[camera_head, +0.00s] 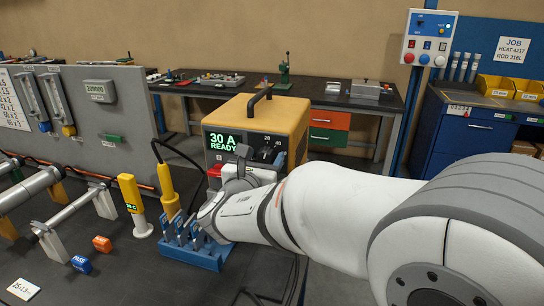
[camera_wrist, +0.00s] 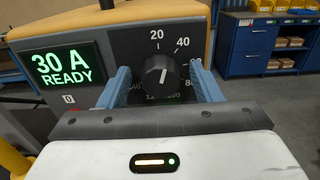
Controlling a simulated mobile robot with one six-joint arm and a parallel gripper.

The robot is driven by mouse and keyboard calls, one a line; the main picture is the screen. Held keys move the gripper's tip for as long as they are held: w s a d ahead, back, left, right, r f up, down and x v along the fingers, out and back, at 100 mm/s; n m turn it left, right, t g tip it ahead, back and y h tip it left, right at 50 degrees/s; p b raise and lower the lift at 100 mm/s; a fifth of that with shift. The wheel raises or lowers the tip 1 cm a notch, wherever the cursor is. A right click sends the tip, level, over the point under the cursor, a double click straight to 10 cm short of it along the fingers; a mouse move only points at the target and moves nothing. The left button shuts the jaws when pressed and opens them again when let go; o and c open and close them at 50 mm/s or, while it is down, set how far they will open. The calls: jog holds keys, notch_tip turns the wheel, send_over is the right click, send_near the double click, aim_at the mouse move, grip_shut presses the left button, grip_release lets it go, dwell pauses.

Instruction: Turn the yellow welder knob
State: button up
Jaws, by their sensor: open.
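The yellow welder (camera_head: 290,118) stands on the dark bench, and its display (camera_head: 221,142) reads "30 A READY". The lower scale is partly hidden by my gripper. My gripper (camera_wrist: 160,70) is open, with one blue finger to the left of the knob and one to the right. Gaps show between the fingers and the knob. In the head view the knob (camera_head: 265,153) is partly hidden by my gripper.
A blue rack (camera_head: 190,256) with several blue-handled items stands below my wrist. A yellow torch-like tool (camera_head: 168,190) and a yellow meter (camera_head: 131,195) stand to the left. Small orange (camera_head: 102,243) and blue (camera_head: 81,263) blocks lie on the bench.

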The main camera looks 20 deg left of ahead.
jog(key=shift+c, duration=0.5)
jog(key=c, duration=0.9)
jog(key=shift+f+m+b, duration=0.15)
jog(key=shift+m+b, duration=0.15)
jog(key=shift+b, duration=0.4)
jog(key=m+b, duration=0.1)
jog(key=b, duration=0.1)
jog(key=m+b, duration=0.1)
jog(key=b, duration=0.2)
jog(key=shift+f+m, duration=0.3)
jog(key=shift+m, duration=0.1)
jog(key=m+b, duration=0.3)
jog(key=b, duration=0.3)
jog(key=shift+d+m+b, duration=0.15)
jog(key=shift+m+b, duration=0.15)
jog(key=shift+b, duration=0.05)
jog(key=m+b, duration=0.5)
jog(key=b, duration=0.2)
jog(key=shift+b, duration=0.3)
jog(key=m+b, duration=0.2)
jog(key=shift+r+b, duration=0.2)
jog(key=shift+b, duration=0.1)
jog(key=shift+r+m, duration=0.1)
jog(key=shift+m, duration=0.2)
